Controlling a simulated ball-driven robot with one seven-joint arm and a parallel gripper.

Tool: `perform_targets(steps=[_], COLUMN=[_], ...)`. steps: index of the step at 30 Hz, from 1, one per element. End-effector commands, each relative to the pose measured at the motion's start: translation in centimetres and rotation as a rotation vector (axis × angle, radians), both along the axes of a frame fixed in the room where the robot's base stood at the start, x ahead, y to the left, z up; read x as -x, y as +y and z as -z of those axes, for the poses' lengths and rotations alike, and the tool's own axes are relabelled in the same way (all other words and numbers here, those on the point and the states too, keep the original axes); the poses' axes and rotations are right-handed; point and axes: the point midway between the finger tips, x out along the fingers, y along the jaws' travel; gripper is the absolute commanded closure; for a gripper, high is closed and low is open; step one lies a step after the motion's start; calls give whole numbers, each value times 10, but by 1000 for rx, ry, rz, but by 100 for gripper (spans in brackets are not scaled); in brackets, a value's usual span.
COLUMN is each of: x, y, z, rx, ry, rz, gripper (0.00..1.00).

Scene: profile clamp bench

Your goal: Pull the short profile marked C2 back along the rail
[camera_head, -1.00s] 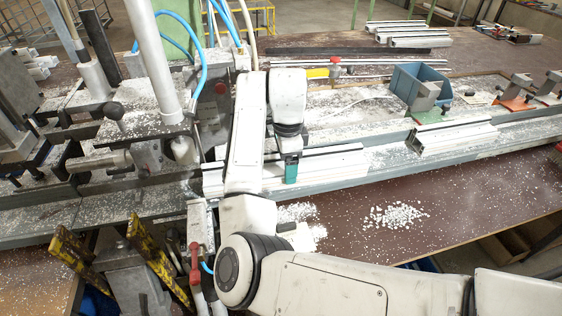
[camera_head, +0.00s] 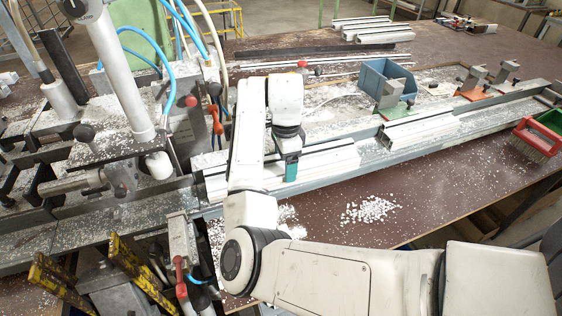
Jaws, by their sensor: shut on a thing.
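A pale, grooved short profile (camera_head: 333,160) lies along the rail (camera_head: 345,174) in the middle of the picture. My gripper (camera_head: 291,170), with a teal part at its end, reaches down onto this profile and is shut on it. A second short profile (camera_head: 420,125) lies further right on the rail, with a small gap between the two. I cannot read any marking, so I cannot tell which is C2.
A clamp machine (camera_head: 120,160) with hoses stands at the left. A blue bin (camera_head: 388,78) and a metal block (camera_head: 390,94) stand behind the right profile. A brush (camera_head: 535,140) lies far right. White chips (camera_head: 370,210) cover part of the brown table front.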

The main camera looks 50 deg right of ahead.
Motion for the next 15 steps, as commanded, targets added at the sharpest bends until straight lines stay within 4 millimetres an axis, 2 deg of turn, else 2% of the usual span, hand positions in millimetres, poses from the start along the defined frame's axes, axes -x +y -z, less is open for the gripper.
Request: perform_targets(steps=[8,15], x=[0,7], y=[-1,-12], z=[-1,-3], rx=[2,2], ry=[-1,-1], rz=[1,4], gripper=[76,76])
